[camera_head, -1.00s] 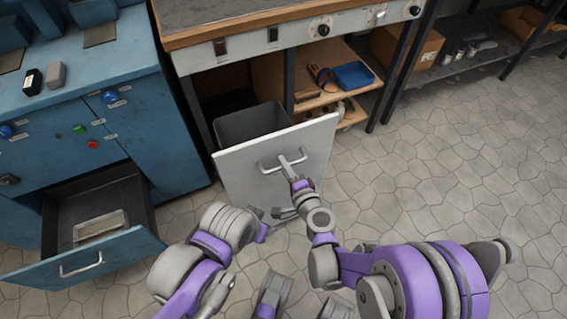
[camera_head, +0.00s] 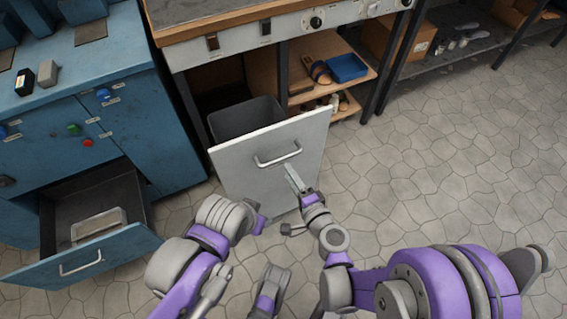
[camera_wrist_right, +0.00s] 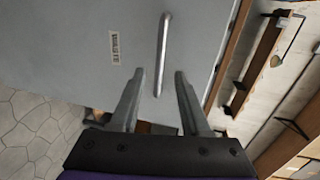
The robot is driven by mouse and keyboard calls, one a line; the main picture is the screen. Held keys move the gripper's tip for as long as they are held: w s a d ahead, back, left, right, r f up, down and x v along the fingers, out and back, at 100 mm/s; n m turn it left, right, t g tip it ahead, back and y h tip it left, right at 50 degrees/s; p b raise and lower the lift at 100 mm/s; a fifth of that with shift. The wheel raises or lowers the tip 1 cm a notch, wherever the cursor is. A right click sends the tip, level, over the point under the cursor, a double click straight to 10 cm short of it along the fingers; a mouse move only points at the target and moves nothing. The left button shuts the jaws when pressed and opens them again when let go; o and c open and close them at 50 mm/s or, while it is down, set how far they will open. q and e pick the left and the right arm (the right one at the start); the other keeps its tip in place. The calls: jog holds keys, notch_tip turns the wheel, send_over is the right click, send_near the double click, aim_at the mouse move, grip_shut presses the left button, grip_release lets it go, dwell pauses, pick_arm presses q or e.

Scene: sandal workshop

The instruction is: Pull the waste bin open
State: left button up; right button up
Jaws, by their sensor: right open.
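The waste bin is a dark grey bin (camera_head: 246,118) behind a light grey front panel (camera_head: 245,170), pulled out from under the workbench. Its metal bar handle (camera_head: 278,157) is on the panel, and the handle also shows in the right wrist view (camera_wrist_right: 163,50). My right gripper (camera_head: 291,176) is open and empty, just in front of the panel and slightly below the handle in the head view. In the wrist view its fingers (camera_wrist_right: 160,76) stand either side of the handle's near end, apart from it. My left arm is folded at lower left; its fingers cannot be made out.
A blue cabinet (camera_head: 160,120) stands at left with its lower drawer (camera_head: 120,252) pulled out, holding a metal tray (camera_head: 98,224). An open shelf (camera_head: 352,108) with a blue tray (camera_head: 347,67) is right of the bin. The paved floor at right is clear.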

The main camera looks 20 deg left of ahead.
jog(key=shift+v, duration=1.6)
